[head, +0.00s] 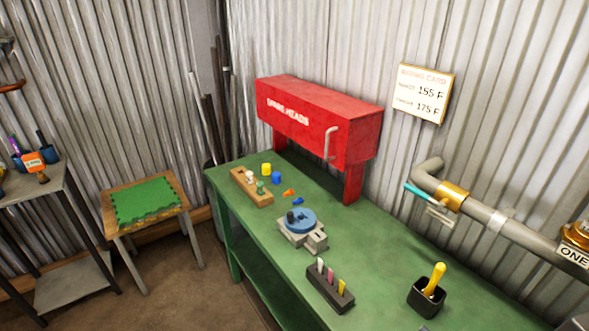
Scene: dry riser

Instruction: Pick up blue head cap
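A small blue cap (277,178) stands on the green workbench (375,235), beside a yellow cap (266,169) and just right of a wooden block (244,188) holding several small heads. A smaller blue piece (297,201) lies on the bench nearer to me, next to a small orange piece (289,192). Which blue piece is the head cap is hard to tell at this size; the upright one looks most like a cap. My gripper is not in view.
A red SPARE HEADS cabinet (318,118) stands on legs behind the caps. A grey fixture with a blue disc (301,219), a dark block of markers (330,290) and a black cup (426,298) stand nearer. Pipework (490,218) runs along the right wall.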

